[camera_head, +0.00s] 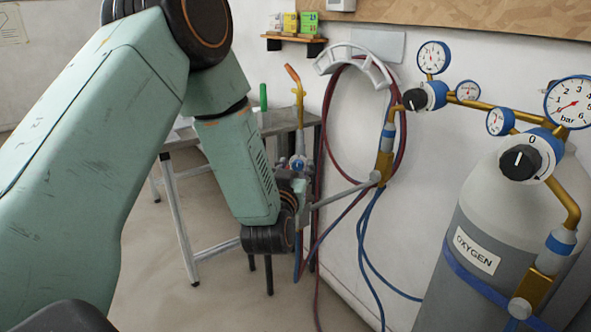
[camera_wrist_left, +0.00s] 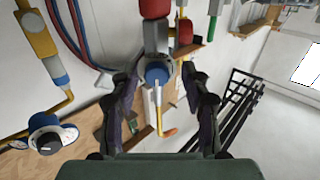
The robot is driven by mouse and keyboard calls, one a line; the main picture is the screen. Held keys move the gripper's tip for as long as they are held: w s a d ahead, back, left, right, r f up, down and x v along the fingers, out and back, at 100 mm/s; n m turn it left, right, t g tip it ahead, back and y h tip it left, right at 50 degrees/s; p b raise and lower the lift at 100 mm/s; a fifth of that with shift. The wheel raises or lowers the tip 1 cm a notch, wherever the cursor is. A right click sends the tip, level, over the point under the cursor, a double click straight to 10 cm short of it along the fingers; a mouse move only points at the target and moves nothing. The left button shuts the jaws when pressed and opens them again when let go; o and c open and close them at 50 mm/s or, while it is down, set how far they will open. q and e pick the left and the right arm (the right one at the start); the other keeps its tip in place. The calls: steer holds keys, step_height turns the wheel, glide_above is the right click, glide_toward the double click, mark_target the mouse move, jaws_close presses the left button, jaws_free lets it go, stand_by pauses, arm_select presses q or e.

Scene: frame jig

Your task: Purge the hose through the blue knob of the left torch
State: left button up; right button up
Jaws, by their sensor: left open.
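A torch (camera_head: 299,108) with a brass body and an orange bent tip stands upright by the grey table, in front of the wall. Its blue knob (camera_head: 298,163) shows just above my left gripper (camera_head: 297,185), which partly hides the torch's lower part. In the left wrist view, where the picture is turned over, the blue knob (camera_wrist_left: 157,74) lies between the fingers of my left gripper (camera_wrist_left: 160,80). The fingers are open, with a visible gap on each side of the knob. A red knob (camera_wrist_left: 155,8) shows beyond a grey block. My right gripper is not in view.
A grey oxygen cylinder (camera_head: 456,222) with regulators and gauges stands at the right. A hose hanger (camera_head: 352,52) holds looped hoses, which trail to the floor. A green cylinder (camera_head: 263,97) stands on the grey table (camera_head: 172,190). A small shelf (camera_head: 294,39) is on the wall.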

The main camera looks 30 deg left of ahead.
arm_select(q)
steer(key=shift+d+r, duration=0.15)
steer(key=shift+d, duration=0.1)
steer(key=shift+a, duration=0.2)
steer(key=c, duration=0.5)
steer(key=shift+d, duration=0.15)
jaws_close()
steer(key=n, duration=0.3)
steer(key=shift+n, duration=0.4)
steer(key=n+b, duration=0.1)
steer(key=n, duration=0.2)
steer(key=shift+n, duration=0.3)
steer(key=n+b, duration=0.2)
steer(key=n, duration=0.4)
steer(key=shift+b, duration=0.35)
steer(key=shift+a+n, duration=0.2)
steer(key=shift+n, duration=0.1)
